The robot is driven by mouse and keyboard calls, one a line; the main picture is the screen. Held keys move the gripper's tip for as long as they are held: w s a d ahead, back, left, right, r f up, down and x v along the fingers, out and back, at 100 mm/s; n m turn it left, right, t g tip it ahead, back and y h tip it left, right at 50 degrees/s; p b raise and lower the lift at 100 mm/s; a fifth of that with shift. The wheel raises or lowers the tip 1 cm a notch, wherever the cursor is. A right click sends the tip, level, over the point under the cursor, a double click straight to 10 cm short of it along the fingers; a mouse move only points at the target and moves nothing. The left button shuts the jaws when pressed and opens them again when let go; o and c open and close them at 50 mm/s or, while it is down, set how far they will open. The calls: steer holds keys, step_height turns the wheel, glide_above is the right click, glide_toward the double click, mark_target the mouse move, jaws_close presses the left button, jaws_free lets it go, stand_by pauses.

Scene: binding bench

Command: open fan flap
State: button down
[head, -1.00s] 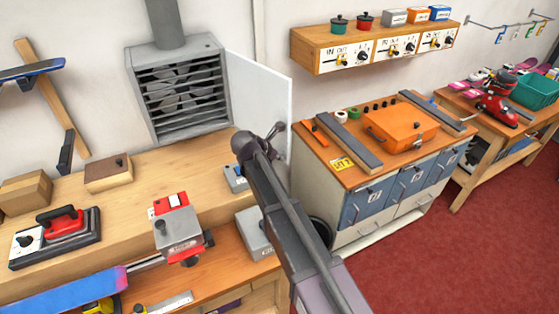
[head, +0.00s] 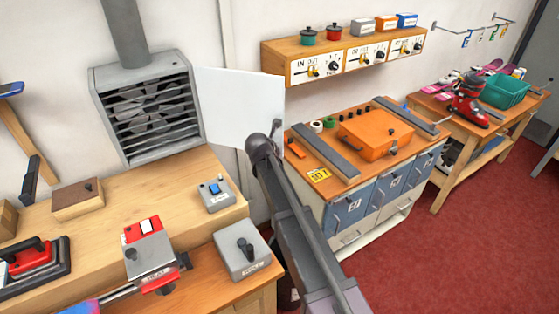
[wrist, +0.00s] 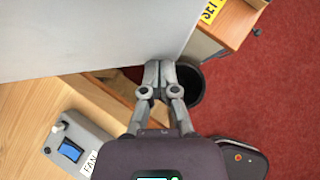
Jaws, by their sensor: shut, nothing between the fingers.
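The fan housing (head: 150,108) is a grey box with horizontal slats on the wall at the left in the head view. Its white flap (head: 238,105) stands swung out to the right, hinged at the housing's right side, and the slats show fully. The flap also fills the top of the wrist view (wrist: 90,35). My gripper (wrist: 158,66) is shut and empty, its fingertips at the flap's lower edge; I cannot tell if they touch it. In the head view my gripper (head: 275,130) is at the flap's right edge, its fingers partly hidden.
A grey box with a blue switch, labelled FAN (wrist: 78,148), stands on the wooden bench (head: 120,205). A grey lever box (head: 243,250) is below it. An orange-topped cabinet (head: 335,195) stands right of my arm. Red floor (head: 430,260) lies open at the right.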

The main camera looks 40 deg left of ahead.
steer(key=shift+w+a, duration=0.35)
steer(key=shift+w, duration=0.25)
steer(key=shift+d, duration=0.1)
steer(key=s+d+f+p+v, duration=0.1)
steer(key=f+p+v, duration=0.1)
steer(key=p+v, duration=0.5)
steer(key=shift+d+v, duration=0.3)
steer(key=shift+v, duration=2.8)
steer(key=shift+s+f, duration=0.1)
steer(key=shift+f, duration=0.05)
